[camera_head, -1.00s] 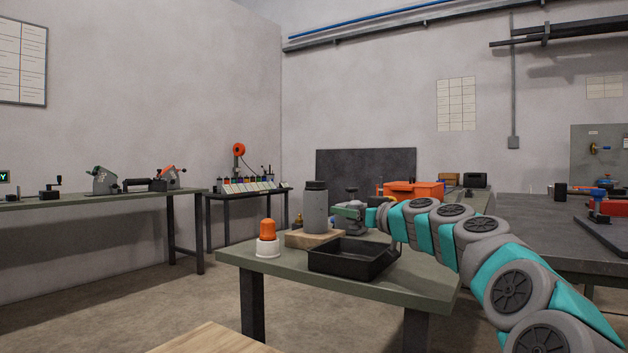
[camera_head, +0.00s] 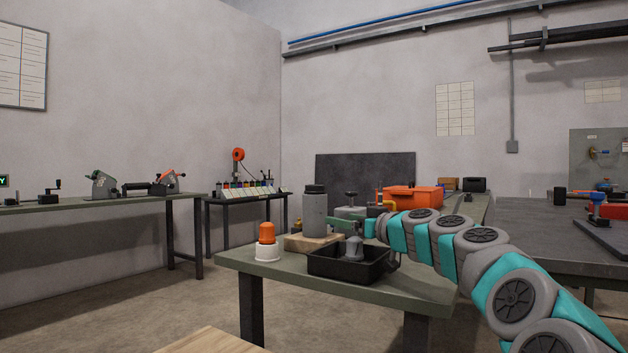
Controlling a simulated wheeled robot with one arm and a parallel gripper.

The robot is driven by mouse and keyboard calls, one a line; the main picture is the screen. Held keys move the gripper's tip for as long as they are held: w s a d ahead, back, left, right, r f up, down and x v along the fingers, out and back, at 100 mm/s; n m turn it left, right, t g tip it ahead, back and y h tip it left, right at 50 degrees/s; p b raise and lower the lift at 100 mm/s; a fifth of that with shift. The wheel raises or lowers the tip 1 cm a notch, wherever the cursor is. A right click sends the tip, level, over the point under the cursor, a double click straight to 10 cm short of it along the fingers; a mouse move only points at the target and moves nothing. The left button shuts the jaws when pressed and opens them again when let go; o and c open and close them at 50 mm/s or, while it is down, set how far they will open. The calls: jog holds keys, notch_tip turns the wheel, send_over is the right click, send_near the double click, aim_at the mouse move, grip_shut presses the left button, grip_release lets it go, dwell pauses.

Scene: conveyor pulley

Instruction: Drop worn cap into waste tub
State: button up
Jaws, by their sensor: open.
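A black open tub (camera_head: 330,274) sits at the front of the green table; it looks like the waste tub. A small grey piece (camera_head: 353,247), which seems to be the worn cap, shows at the tub's opening, its lower part inside the rim. I cannot tell whether it rests on the tub floor. My gripper (camera_head: 344,226), with green fingers, comes in from the right just above the grey piece. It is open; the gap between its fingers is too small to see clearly.
A grey canister (camera_head: 314,213) with a dark lid stands on a wooden block (camera_head: 312,243) left of my gripper. An orange-and-white beacon (camera_head: 267,243) is at the table's left corner. An orange box (camera_head: 412,197) stands behind my arm, and a dark panel (camera_head: 366,172) behind the table.

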jog(key=v, duration=0.7)
jog(key=shift+s+d+b, duration=0.2)
jog(key=shift+s+b, duration=0.1)
jog(key=shift+s, duration=0.05)
